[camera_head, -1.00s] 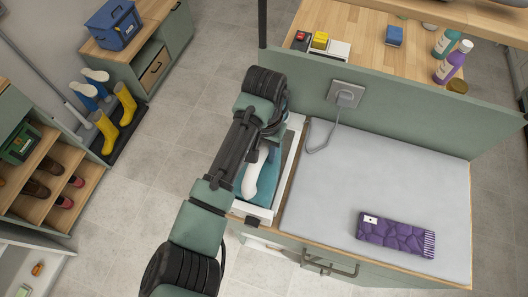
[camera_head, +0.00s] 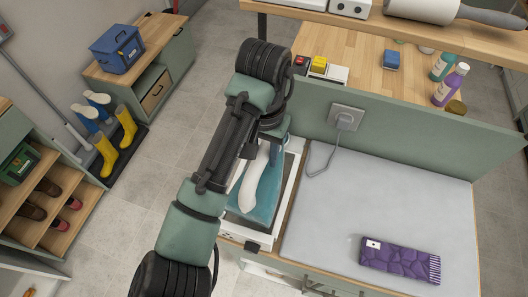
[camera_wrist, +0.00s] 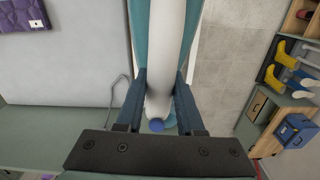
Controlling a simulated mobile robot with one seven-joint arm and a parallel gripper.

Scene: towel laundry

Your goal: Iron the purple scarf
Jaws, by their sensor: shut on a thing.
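The purple scarf (camera_head: 400,262) lies folded in a strip on the grey ironing surface (camera_head: 375,205), near its front right corner. It has a small white label and a striped end. Part of it also shows in the wrist view (camera_wrist: 52,15). The iron, teal with a white handle (camera_head: 254,182), is over the white tray (camera_head: 237,226) left of the ironing surface. In the wrist view my gripper (camera_wrist: 161,82) is shut on the iron's white handle (camera_wrist: 160,60), one finger on each side. My arm hides part of the iron in the head view. I cannot tell whether the iron touches the tray.
A green panel (camera_head: 410,158) with an outlet (camera_head: 345,118) and grey cord stands behind the ironing surface. Bottles (camera_head: 450,84) stand on the wooden counter beyond. Boots (camera_head: 110,135) and a shoe shelf (camera_head: 45,200) are at the left. Most of the ironing surface is clear.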

